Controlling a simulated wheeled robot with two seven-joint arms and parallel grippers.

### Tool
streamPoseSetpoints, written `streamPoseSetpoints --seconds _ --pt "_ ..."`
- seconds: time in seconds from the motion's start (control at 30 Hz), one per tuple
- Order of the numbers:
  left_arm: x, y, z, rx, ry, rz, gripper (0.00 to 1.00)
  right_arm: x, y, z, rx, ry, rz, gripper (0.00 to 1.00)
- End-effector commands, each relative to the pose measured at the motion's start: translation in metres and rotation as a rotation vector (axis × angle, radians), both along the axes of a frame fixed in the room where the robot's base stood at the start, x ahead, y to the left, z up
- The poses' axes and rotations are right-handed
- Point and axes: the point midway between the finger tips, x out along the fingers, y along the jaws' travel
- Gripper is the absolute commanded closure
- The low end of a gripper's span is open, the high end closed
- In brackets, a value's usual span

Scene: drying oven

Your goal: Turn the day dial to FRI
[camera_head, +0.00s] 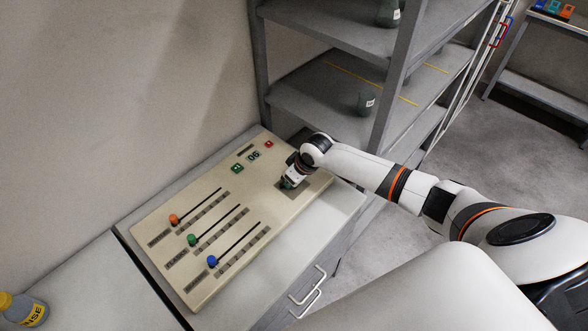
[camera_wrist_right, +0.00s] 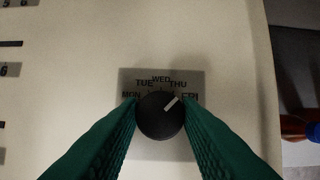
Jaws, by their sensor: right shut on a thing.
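The day dial (camera_wrist_right: 160,118) is a round black knob on a grey plate (camera_wrist_right: 126,82) marked MON, TUE, WED, THU and FRI. Its white pointer line slants up and right, roughly between THU and FRI. My right gripper (camera_wrist_right: 160,118) is shut on the dial, with one green finger on each side of it. In the head view my right gripper (camera_head: 287,184) is at the right part of the beige control panel (camera_head: 215,217) and hides the dial. My left gripper is in neither view.
A bottle (camera_head: 22,310) is at the lower left.

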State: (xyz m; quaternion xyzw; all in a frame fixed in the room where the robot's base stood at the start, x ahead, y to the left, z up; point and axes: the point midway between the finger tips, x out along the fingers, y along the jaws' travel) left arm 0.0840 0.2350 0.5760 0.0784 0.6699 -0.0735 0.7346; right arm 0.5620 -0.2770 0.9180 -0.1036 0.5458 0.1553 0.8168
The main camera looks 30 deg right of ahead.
Motion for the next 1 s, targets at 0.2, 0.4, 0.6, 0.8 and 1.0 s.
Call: streamPoseSetpoints --seconds 0.2,0.4,0.6,0.8,1.0 --pt "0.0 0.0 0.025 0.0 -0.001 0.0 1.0 0.0 0.003 0.004 0.002 0.001 -0.158 0.92" --pt "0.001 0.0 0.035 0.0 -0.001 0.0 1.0 0.0 0.002 0.002 0.003 0.001 -0.255 0.92" --pt "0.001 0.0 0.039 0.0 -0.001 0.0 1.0 0.0 0.002 0.001 0.002 0.0 -0.304 0.92" --pt "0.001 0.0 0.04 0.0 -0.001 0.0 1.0 0.001 0.002 0.001 0.002 -0.001 -0.319 0.92" --pt "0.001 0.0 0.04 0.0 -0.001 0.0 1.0 0.001 0.002 0.0 0.002 -0.001 -0.319 0.92"
